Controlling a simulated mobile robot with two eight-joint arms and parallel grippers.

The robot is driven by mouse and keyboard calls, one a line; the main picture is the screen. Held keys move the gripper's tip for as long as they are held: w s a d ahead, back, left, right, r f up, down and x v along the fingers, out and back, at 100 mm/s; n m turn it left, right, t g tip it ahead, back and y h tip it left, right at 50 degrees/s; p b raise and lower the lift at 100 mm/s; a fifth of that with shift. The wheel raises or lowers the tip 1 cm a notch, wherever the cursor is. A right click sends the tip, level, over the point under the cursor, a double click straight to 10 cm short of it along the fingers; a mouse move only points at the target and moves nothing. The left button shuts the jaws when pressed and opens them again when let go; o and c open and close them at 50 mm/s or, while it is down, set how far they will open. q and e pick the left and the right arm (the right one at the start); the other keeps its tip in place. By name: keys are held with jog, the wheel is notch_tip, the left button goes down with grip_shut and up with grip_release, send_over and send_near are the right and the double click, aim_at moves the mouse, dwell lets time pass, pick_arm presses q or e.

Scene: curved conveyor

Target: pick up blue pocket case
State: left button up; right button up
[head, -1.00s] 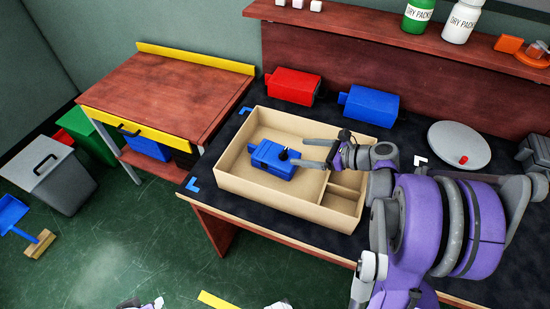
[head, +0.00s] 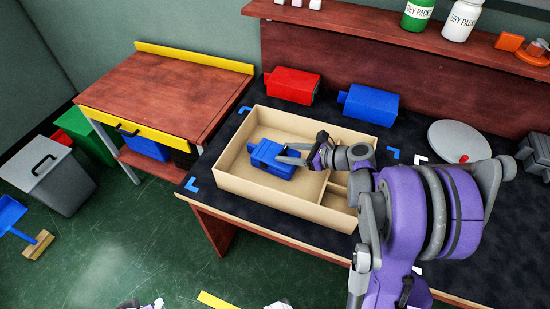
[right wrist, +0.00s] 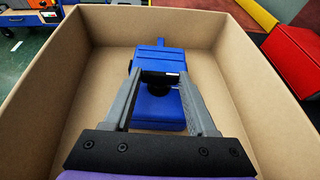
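The blue pocket case (head: 268,160) lies in the large compartment of an open cardboard box (head: 232,187), with a black part on its top. It also shows in the right wrist view (right wrist: 160,110), its narrow tab pointing away from me. My right gripper (head: 283,154) reaches over the box from the right, at the case. In the right wrist view its two fingers (right wrist: 160,82) are spread, with the black part and the case's upper body between them. I see a gap between the fingers; whether either touches the case I cannot tell.
A red case (head: 292,86) and another blue case (head: 368,104) stand behind the box. A grey disc (head: 458,142) lies to the right on the dark mat. Box walls surround the gripper. A wooden side table (head: 165,90) stands at the left.

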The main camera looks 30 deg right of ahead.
grip_shut()
